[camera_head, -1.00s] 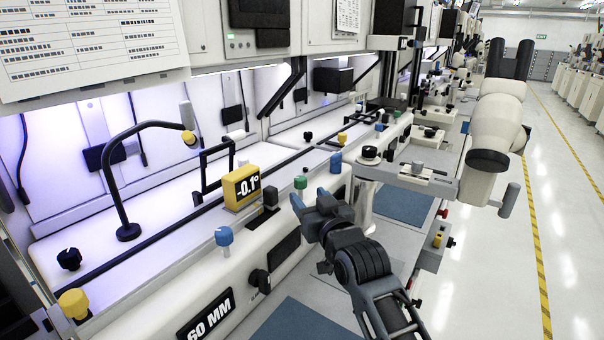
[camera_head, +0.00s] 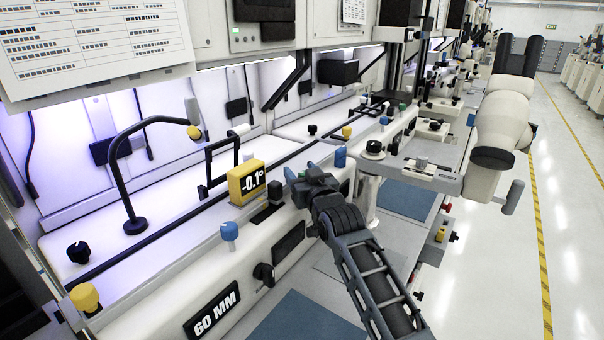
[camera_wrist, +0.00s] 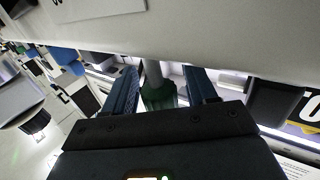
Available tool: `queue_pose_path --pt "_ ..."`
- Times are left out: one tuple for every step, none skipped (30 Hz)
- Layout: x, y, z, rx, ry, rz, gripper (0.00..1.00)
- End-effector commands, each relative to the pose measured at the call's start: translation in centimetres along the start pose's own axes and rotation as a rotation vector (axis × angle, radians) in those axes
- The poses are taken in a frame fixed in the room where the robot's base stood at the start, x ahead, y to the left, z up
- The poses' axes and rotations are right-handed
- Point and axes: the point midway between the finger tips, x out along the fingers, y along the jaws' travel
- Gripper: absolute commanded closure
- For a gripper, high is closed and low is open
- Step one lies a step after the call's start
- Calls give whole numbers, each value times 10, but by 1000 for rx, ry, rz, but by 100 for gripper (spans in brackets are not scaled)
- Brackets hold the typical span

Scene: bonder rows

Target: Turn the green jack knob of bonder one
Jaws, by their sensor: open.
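The green jack knob (camera_wrist: 158,95) shows in the wrist view between the two blue-grey fingers of my gripper (camera_wrist: 161,88). A pale stem adjoins the knob. The fingers stand apart on either side of it, and I cannot tell whether either touches it. There the gripper hides the green knob.
A blue knob (camera_head: 340,157) stands close right of my gripper. Another blue knob (camera_head: 229,231), a yellow knob (camera_head: 85,298) and a black knob (camera_head: 78,252) are to the left. A black loop frame (camera_head: 209,162) rises behind the display. The aisle floor (camera_head: 570,230) at right is clear.

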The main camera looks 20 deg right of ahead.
Motion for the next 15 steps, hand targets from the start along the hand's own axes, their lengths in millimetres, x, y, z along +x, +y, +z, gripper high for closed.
queue_pose_path --pt "0 0 0 0 0 0 43" --pt "0 0 0 0 0 0 43" --pt "0 0 0 0 0 0 43" --pt "0 0 0 0 0 0 46" --pt "0 0 0 0 0 0 49" --pt "0 0 0 0 -1 0 53" --pt "0 0 0 0 -1 0 56" --pt "0 0 0 0 -1 0 59" --pt "0 0 0 0 -1 0 63" --pt "0 0 0 0 -1 0 65" --pt "0 0 0 0 -1 0 68" --pt "0 0 0 0 -1 0 72" --pt "0 0 0 0 -1 0 75" --pt "0 0 0 0 -1 0 78" --pt "0 0 0 0 -1 0 82"
